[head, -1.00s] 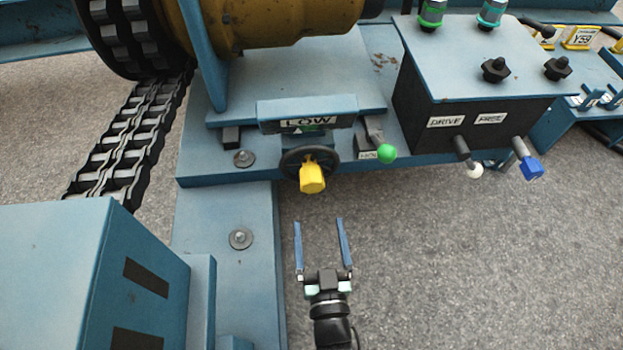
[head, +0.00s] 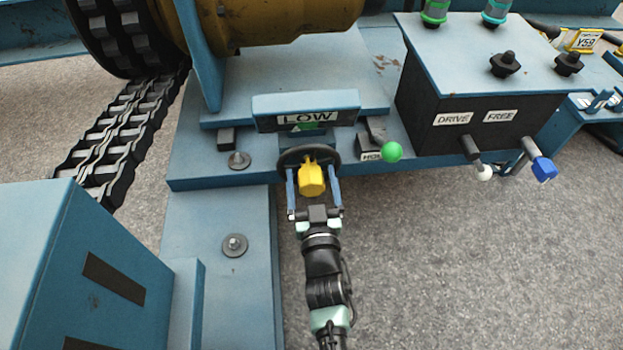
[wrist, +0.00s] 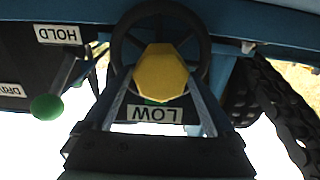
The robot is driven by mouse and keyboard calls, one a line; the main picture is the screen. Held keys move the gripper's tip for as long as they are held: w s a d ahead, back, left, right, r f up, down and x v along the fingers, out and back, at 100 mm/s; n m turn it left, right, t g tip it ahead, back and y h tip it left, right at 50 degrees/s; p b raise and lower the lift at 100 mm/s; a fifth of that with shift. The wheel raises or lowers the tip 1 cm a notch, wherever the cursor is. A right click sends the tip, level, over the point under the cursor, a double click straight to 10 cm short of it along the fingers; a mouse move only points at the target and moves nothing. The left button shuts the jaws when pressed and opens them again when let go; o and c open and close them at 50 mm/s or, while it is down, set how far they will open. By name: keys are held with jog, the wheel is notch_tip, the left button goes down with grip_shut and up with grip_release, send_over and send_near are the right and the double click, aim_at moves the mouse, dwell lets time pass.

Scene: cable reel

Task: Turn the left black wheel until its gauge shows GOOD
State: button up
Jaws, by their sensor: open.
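The black wheel (head: 331,154) with a yellow faceted knob (head: 312,181) at its front sits below the gauge (head: 307,118), which reads LOW. My gripper (head: 314,187) is open, its two blue fingers on either side of the yellow knob. I cannot tell whether they touch it. In the wrist view the yellow knob (wrist: 161,72) lies between the fingers, in front of the black wheel (wrist: 118,47). The gauge label (wrist: 153,114) shows LOW upside down there, just below the knob.
A green-balled lever (head: 391,151) marked HOLD is close to the right of the wheel. Farther right is a black box (head: 440,108) with DRIVE and FREE levers. A chain (head: 115,140) runs at the left. The floor right of my arm is clear.

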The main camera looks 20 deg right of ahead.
jog(key=shift+w, duration=0.1)
grip_shut()
dwell(0.5)
